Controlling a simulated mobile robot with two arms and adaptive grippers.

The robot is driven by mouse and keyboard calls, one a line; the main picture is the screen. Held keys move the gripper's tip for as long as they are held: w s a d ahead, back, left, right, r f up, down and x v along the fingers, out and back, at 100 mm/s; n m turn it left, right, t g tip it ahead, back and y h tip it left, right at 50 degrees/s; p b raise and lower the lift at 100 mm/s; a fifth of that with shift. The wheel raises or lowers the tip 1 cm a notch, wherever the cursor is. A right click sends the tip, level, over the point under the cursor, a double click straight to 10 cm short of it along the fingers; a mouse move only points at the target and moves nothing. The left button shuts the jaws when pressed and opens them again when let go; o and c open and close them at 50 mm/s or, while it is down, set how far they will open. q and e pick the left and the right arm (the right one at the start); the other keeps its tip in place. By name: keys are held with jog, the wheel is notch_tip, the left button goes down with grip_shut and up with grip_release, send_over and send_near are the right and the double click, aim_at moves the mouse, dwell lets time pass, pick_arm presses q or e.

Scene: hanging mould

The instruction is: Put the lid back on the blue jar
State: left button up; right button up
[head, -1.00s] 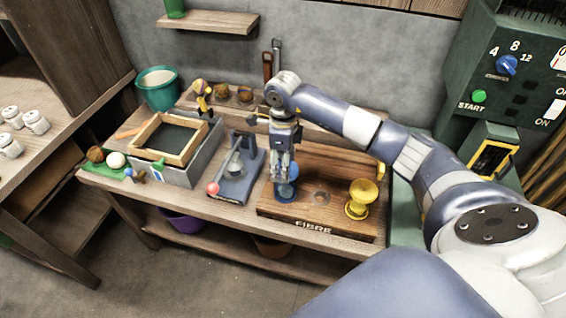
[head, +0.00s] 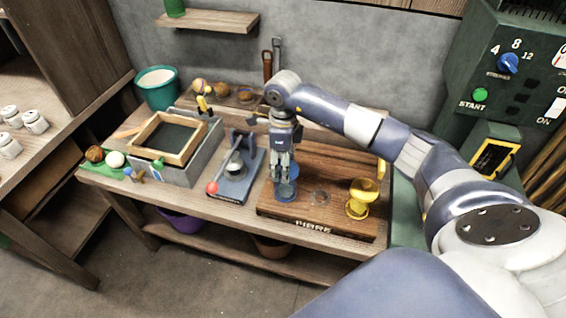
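The blue jar (head: 287,193) stands on the wooden board at its left part. My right gripper (head: 283,172) points straight down over the jar, its fingertips at the jar's top. A bit of blue shows beside and between the fingers. I cannot tell whether this is the lid or part of the jar, nor whether the fingers are closed on it. The fingers hide much of the jar's top. My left gripper is out of view.
The wooden board (head: 330,222) also carries a yellow goblet-like piece (head: 361,198) at right. To the left are a grey press with a red knob (head: 212,188) and a wooden-framed box (head: 190,152). A teal pot (head: 158,90) stands behind. A green control panel is at far right.

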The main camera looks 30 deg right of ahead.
dwell(0.7)
jog(key=o, duration=0.8)
jog(key=shift+o, duration=0.2)
jog(key=o, duration=0.4)
jog(key=shift+r+p, duration=2.05)
jog(key=shift+r, duration=1.45)
